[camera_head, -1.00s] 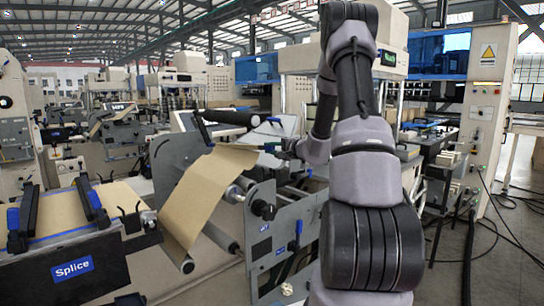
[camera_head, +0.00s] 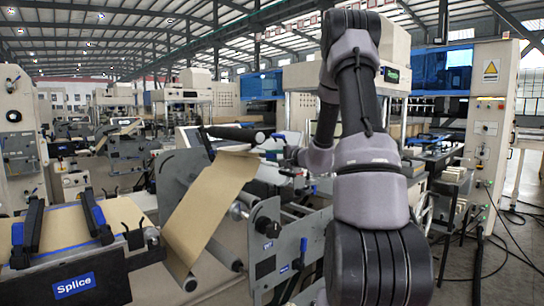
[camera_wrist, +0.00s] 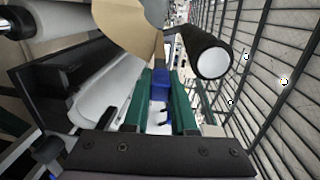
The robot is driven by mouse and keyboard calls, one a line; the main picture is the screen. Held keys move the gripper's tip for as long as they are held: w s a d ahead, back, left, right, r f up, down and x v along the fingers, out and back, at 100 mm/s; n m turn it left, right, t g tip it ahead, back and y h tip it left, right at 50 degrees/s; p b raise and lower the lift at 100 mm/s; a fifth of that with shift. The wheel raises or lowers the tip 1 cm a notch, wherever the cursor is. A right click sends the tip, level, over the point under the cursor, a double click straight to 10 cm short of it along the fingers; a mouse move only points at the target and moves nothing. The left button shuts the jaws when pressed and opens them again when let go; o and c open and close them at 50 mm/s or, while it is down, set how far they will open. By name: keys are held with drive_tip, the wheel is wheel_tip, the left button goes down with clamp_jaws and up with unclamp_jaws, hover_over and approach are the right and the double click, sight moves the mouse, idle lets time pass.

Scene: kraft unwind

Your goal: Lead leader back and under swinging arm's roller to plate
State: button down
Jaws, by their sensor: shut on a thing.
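The tan kraft leader (camera_head: 210,205) slopes up from a low roller (camera_head: 181,272) to my gripper (camera_head: 272,154). In the wrist view its narrowing end (camera_wrist: 130,28) reaches the green fingers (camera_wrist: 162,108), which are shut on it with a blue piece (camera_wrist: 160,84) between them. The swinging arm's black roller (camera_head: 236,133) lies just above and left of the gripper in the head view; in the wrist view this roller (camera_wrist: 208,55) is to the right of the leader, apart from it. The splice plate (camera_head: 125,212) is at the lower left, with a blue label.
Black clamps with blue parts (camera_head: 95,215) stand on the splice plate. Grey side frames (camera_head: 265,265) and shafts surround the leader. A machine cabinet (camera_head: 490,130) stands at the right, with cables on the floor. Open air lies left of the leader, above the plate.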

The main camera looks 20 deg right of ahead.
drive_tip(key=shift+f+t, duration=0.5)
drive_tip(key=shift+f, duration=0.35)
drive_tip(key=shift+s, duration=0.1)
drive_tip(key=s+a, duration=0.4)
drive_tip(key=a, duration=0.8)
drive_tip(key=s+a, duration=0.4)
drive_tip(key=a, duration=0.8)
drive_tip(key=shift+s+f, duration=0.15)
drive_tip(key=shift+s, duration=0.25)
drive_tip(key=shift+a, duration=0.15)
